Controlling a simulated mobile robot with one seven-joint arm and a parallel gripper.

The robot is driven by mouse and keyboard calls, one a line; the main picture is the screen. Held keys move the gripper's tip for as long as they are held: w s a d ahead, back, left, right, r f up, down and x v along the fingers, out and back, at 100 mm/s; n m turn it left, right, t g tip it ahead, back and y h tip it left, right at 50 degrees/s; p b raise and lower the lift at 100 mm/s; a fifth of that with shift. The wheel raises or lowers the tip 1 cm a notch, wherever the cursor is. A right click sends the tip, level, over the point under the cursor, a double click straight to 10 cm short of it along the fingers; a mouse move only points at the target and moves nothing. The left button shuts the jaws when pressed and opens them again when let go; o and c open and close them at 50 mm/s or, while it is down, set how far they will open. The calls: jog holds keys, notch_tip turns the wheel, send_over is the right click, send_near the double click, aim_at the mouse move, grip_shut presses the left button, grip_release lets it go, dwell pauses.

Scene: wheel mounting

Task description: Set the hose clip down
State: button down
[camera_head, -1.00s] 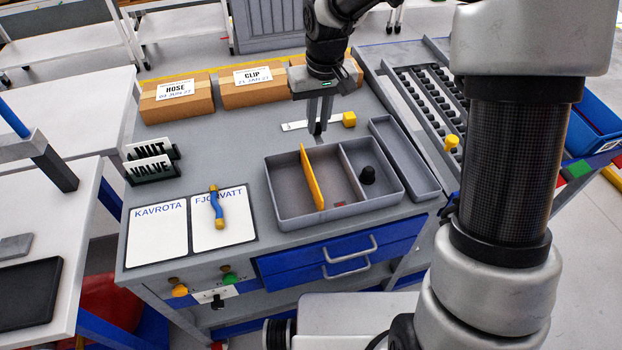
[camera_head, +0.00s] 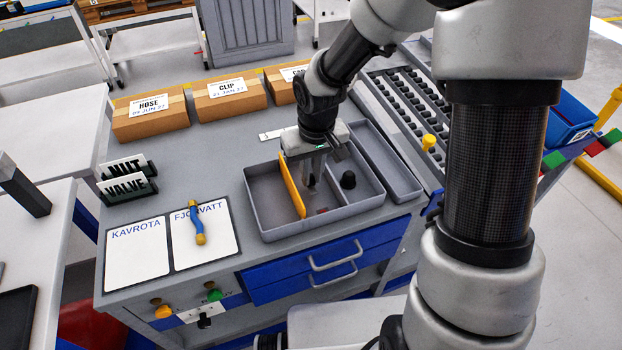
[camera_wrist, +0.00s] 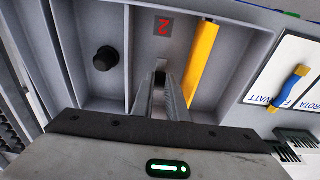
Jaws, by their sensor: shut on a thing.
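My gripper (camera_head: 311,183) points down into the grey tray (camera_head: 297,234), inside its middle compartment, between the yellow divider (camera_head: 293,187) and the grey wall. In the wrist view the fingers (camera_wrist: 160,85) are close together, shut on a small grey piece at their tips (camera_wrist: 160,65), taken to be the hose clip. It is mostly hidden by the fingers, so its outline is unclear. I cannot tell whether it touches the tray floor. A red number 2 marker (camera_wrist: 164,27) shows on the tray beyond the fingertips.
A black knob-like part (camera_head: 348,180) stands in the tray's right compartment. The left compartment (camera_head: 268,190) looks empty. A blue and yellow tool (camera_head: 197,222) lies on the FJORVATT sheet. Cardboard boxes (camera_head: 229,101) stand behind. A narrow grey tray (camera_head: 388,170) lies to the right.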

aim_at(314, 193)
jog(key=shift+f, duration=0.8)
jog(key=shift+f, duration=0.15)
jog(key=c, duration=1.7)
grip_release()
jog(key=shift+c, duration=0.2)
notch_tip(314, 193, up, 12)
jog(key=s+p, duration=0.1)
jog(key=p, duration=0.1)
jog(key=shift+s+d, duration=0.2)
jog(key=shift+s, duration=0.15)
